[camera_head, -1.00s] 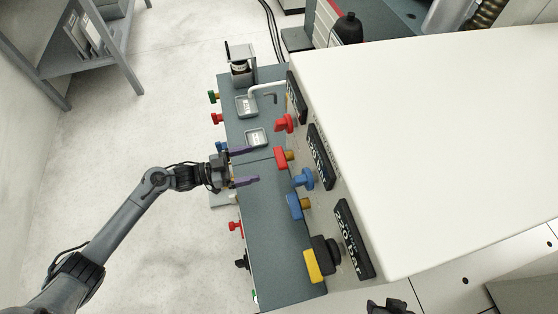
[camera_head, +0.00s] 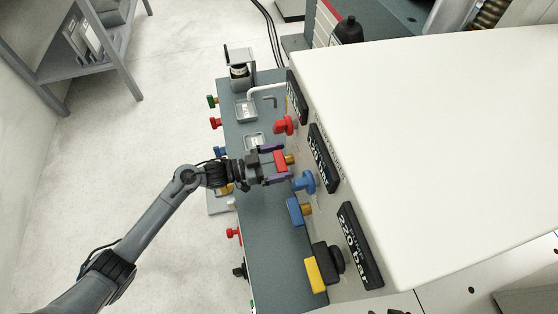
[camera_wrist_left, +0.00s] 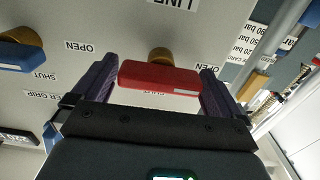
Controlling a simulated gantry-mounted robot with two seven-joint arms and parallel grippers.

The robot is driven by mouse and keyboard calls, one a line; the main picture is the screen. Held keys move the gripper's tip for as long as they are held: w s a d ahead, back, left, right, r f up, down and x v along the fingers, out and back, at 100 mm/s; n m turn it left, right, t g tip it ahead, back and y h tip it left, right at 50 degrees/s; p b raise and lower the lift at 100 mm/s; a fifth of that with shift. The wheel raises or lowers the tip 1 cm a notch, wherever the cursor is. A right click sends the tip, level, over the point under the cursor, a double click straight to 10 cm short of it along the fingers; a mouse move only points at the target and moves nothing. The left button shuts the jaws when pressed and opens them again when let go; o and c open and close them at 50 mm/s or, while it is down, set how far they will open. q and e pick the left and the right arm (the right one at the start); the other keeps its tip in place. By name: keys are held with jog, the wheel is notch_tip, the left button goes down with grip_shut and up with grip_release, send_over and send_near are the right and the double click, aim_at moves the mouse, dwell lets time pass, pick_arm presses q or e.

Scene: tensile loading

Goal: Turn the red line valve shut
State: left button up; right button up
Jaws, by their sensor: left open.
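The red line valve has a red bar handle (camera_head: 280,161) on a brass stem (camera_head: 291,159), on the slanted front panel of the white cabinet. My left gripper (camera_head: 282,164) is open, with its purple fingers on either side of the red handle. In the left wrist view the red handle (camera_wrist_left: 160,77) lies crosswise between the two fingers, with its brass stem (camera_wrist_left: 161,55) behind it. Small gaps seem to show at both ends, though contact is hard to judge. An OPEN label (camera_wrist_left: 82,47) is left of the stem; a label below the handle is mostly hidden.
A round red knob (camera_head: 284,125) is above the valve. A round blue knob (camera_head: 304,182) and a blue bar handle (camera_head: 294,211) are just below. A yellow-and-black handle (camera_head: 315,274) is lower down. Small trays (camera_head: 246,110) rest on the grey bench (camera_head: 270,235).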

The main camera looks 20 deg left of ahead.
pick_arm(q)
jog(key=c, duration=0.8)
